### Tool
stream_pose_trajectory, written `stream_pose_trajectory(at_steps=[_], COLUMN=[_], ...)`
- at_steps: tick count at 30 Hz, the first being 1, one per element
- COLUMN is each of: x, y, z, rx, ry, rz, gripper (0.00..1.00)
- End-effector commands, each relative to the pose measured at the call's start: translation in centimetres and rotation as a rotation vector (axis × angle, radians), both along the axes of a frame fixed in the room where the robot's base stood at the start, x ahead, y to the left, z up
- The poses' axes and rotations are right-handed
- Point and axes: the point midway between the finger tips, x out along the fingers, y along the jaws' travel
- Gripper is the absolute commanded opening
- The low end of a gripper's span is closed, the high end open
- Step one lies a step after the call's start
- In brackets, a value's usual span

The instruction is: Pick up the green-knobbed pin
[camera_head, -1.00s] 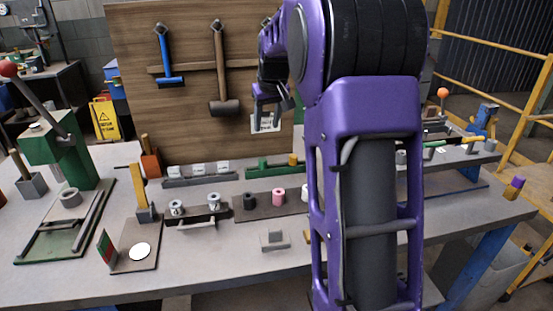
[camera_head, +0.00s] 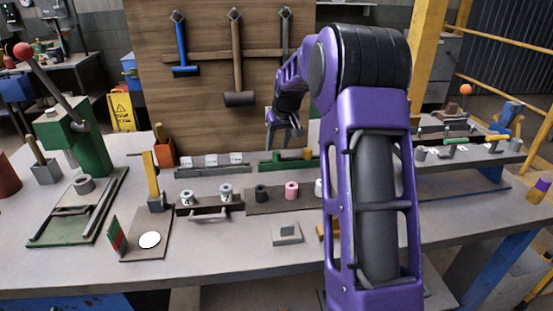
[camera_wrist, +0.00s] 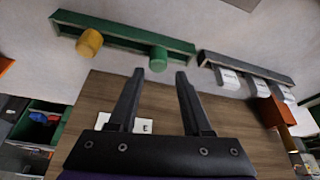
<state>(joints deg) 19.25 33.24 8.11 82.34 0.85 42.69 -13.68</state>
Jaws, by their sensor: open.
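The green-knobbed pin (camera_wrist: 158,60) sits in a green rack (camera_wrist: 120,33), beside a yellow-knobbed pin (camera_wrist: 89,42), in the wrist view. In the head view the green rack (camera_head: 266,168) stands at the back of the bench. There the green knob (camera_head: 277,156) is small, left of the yellow knob (camera_head: 308,154). My gripper (camera_wrist: 158,75) is open and empty, its two fingers pointing toward the green knob. In the head view my gripper (camera_head: 284,137) hangs above the green rack, apart from it.
A grey rack (camera_wrist: 248,68) with white-labelled blocks stands beside the green rack. In front are a dark board (camera_head: 276,203) with cylinders and a grey block (camera_head: 287,234). The wooden tool board (camera_head: 200,110) with hanging hammers rises behind. A green lever press (camera_head: 85,140) stands at left.

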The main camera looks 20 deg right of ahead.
Motion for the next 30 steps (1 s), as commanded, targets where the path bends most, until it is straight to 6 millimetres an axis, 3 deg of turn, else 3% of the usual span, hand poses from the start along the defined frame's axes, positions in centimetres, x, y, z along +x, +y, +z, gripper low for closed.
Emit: stream_pose_trajectory(at_steps=[10,18,27,30], x=[1.6,1.9,1.8,1.8], y=[-0.3,-0.3,-0.3,-0.3], z=[-4.3,-4.7,-4.7,-4.7], rx=[0.001,-0.001,0.000,0.000], ry=[0.003,0.000,0.001,0.001], rz=[0.001,0.000,0.000,0.000], gripper=[0.49,0.49,0.00,0.00])
